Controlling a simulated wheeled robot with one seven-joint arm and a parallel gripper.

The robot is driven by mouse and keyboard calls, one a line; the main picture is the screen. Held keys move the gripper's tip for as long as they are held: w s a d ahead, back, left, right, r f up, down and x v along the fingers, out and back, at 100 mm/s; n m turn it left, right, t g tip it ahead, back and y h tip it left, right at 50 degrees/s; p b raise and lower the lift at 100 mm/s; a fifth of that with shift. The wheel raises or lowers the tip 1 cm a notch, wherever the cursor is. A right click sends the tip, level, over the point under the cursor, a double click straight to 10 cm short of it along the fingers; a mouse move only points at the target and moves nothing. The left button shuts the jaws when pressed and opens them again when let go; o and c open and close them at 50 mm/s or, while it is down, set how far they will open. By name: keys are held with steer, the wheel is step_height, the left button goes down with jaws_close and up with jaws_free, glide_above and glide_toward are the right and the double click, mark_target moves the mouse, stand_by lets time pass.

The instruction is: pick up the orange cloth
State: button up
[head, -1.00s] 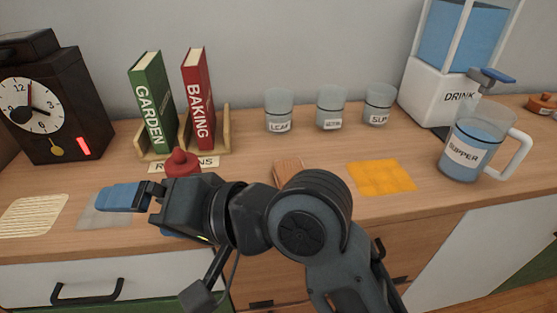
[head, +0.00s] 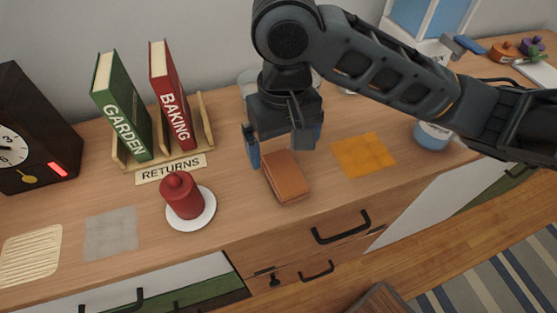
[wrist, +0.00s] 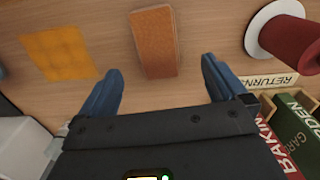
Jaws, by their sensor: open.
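The orange cloth (head: 363,154) lies flat on the wooden counter, right of a brown block-like object (head: 286,176). In the wrist view the cloth (wrist: 59,53) is at the upper left, outside my fingers. My gripper (head: 284,150) points down, open and empty, with blue fingers apart. It is over the counter just behind the brown object, left of the cloth. In the wrist view the brown object (wrist: 154,42) lies ahead of the gap between my fingertips (wrist: 160,75).
A book rack (head: 207,124) stands behind.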

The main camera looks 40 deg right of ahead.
mark_target(285, 171)
steer(key=f, duration=0.4)
steer(key=f+b, duration=0.1)
steer(key=f, duration=0.2)
steer(key=shift+s+d+f, duration=0.15)
steer(key=shift+d+f, duration=0.05)
steer(key=shift+f, duration=0.15)
steer(key=c, duration=1.1)
